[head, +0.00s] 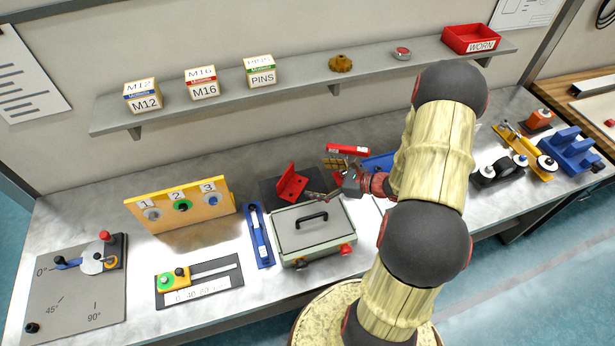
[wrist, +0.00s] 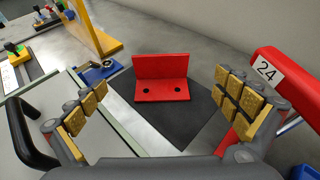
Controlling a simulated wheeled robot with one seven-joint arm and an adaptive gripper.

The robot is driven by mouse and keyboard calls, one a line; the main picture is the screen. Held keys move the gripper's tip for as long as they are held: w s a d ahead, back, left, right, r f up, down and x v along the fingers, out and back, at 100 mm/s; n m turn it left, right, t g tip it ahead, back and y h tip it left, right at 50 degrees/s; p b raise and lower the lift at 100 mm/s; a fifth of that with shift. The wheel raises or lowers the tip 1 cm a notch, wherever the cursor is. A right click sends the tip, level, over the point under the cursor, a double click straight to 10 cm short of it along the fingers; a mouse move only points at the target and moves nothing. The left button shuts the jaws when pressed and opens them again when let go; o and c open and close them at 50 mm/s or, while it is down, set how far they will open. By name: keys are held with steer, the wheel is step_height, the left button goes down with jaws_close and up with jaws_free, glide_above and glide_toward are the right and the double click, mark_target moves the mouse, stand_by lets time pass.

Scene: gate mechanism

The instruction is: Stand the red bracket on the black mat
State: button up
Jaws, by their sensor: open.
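The red bracket (head: 291,184) is L-shaped and rests on the black mat (head: 268,188). In the wrist view the bracket (wrist: 161,66) has one plate standing up and the other, with two dark holes, lying low toward me. The bare mat (wrist: 178,130) shows in front of it and to its right. My gripper (head: 326,180) is open and empty, just right of the bracket in the head view. In the wrist view my gripper's (wrist: 162,103) padded fingers are spread wide, with the bracket ahead between them. I see neither finger touching it.
A red part labelled 24 (wrist: 268,75) is close by the right finger. A grey-green box (head: 310,235) with a black handle stands in front of the mat. A blue fixture (head: 258,238) and a yellow numbered panel (head: 180,215) are to the left. A shelf (head: 300,88) runs above.

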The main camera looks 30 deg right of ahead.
steer(key=s+a+r+n+g+y, duration=0.1)
steer(key=s+a+r+n+g, duration=0.3)
steer(key=a+r+n, duration=0.5)
steer(key=s+a+r+n+g, duration=0.3)
steer(key=a+r+n+g, duration=0.1)
steer(key=a+r+n, duration=0.6)
steer(key=s+a+r+n+t+h, duration=0.1)
steer(key=s+r+n+h, duration=0.6)
steer(key=s+r+n, duration=0.4)
steer(key=shift+s+a+r+t, duration=0.2)
steer(key=shift+s+a+t, duration=0.15)
steer(key=shift+s, duration=0.45)
steer(key=shift+f, duration=0.15)
step_height(320, 180, down, 7)
steer(key=b, duration=0.7)
